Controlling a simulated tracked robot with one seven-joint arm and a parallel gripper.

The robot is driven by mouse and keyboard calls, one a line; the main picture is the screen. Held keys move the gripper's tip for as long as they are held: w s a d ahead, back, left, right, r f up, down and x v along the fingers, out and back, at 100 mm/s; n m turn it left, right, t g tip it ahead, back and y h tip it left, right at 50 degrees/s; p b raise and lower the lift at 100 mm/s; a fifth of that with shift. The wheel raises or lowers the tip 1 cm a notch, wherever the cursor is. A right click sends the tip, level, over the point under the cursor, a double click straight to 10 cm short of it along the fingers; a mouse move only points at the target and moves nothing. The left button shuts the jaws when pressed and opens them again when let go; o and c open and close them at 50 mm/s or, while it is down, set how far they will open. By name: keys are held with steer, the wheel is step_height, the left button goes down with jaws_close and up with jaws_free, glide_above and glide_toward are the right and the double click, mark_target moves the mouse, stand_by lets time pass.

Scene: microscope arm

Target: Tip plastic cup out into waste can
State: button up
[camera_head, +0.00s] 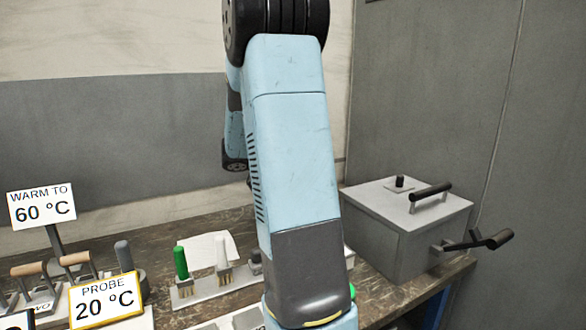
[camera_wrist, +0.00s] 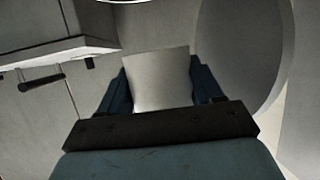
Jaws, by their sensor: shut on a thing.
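In the wrist view a pale grey plastic cup (camera_wrist: 158,76) sits between the two dark fingers of my gripper (camera_wrist: 160,84). My gripper is shut on the cup's sides. The cup's opening and contents do not show. A large rounded dark grey shape (camera_wrist: 240,50) stands to the right of the cup; it may be the waste can, but I cannot tell for sure. In the head view my arm crosses the middle, and neither my gripper, the cup nor a waste can shows there.
A grey lidded box (camera_head: 408,220) with a crank stands at the bench's right end; a grey box edge (camera_wrist: 60,45) shows upper left in the wrist view. Signs (camera_head: 42,206), wooden-handled tools (camera_head: 75,260) and a brush rack (camera_head: 215,282) crowd the bench's left (camera_head: 160,225).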

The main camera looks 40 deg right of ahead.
steer(key=n+g, duration=0.1)
steer(key=s+n, duration=0.1)
steer(key=s+n+g, duration=0.1)
steer(key=shift+a+f+n+g+y, duration=0.15)
steer(key=shift+a+n+g+y, duration=0.15)
steer(key=shift+y, duration=0.1)
steer(key=n+g, duration=0.2)
steer(key=n, duration=0.1)
steer(key=s+f+n+g, duration=0.1)
steer(key=n+g, duration=0.1)
steer(key=n, duration=0.2)
steer(key=s+f+n+g+h, duration=0.1)
steer(key=n+g, duration=0.1)
steer(key=n, duration=0.1)
steer(key=shift+a+g, duration=0.25)
steer(key=shift+g, duration=0.05)
steer(key=shift+n, duration=0.3)
stand_by(0.8)
